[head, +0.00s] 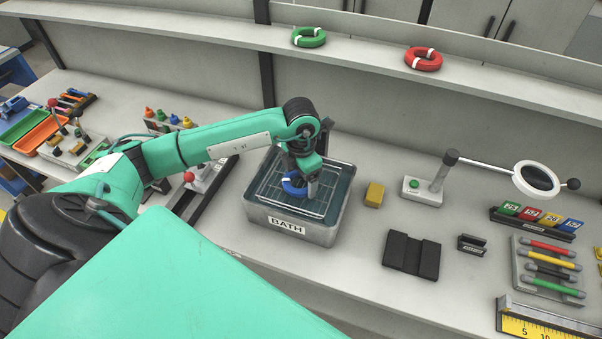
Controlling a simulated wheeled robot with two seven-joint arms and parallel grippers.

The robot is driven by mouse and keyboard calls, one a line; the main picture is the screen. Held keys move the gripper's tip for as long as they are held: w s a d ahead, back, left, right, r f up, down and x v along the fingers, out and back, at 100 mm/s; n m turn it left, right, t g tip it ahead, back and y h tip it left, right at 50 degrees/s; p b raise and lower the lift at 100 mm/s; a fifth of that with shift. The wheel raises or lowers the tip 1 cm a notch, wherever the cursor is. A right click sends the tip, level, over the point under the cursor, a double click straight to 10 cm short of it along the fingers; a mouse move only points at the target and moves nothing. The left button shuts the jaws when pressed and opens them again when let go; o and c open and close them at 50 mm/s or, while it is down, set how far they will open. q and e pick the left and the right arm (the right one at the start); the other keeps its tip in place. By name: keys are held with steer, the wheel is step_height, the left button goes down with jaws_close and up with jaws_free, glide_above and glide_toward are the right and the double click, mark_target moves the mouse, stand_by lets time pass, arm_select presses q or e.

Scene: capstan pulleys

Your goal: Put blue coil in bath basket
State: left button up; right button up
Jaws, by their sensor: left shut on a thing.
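The blue coil (293,190) is a small ring with a pale mark, at the tip of my left gripper (308,185). The gripper points down and is shut on the coil. It is over the bath (292,228), a grey metal tub labelled BATH, with the wire basket (268,203) inside it. Whether the coil touches the basket wires I cannot tell. The gripper hides part of the coil and the back of the basket. My right gripper is not in view.
A green coil (308,37) and a red coil (423,59) lie on the shelf behind. A yellow block (374,195), a black pad (411,255) and a magnifier stand (425,188) are right of the bath. A lever panel (205,173) is left of it.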

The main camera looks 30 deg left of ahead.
arm_select(q)
steer(key=shift+f, duration=0.15)
steer(key=o, duration=0.9)
step_height(320, 180, up, 12)
steer(key=b, duration=0.4)
steer(key=shift+r, duration=0.2)
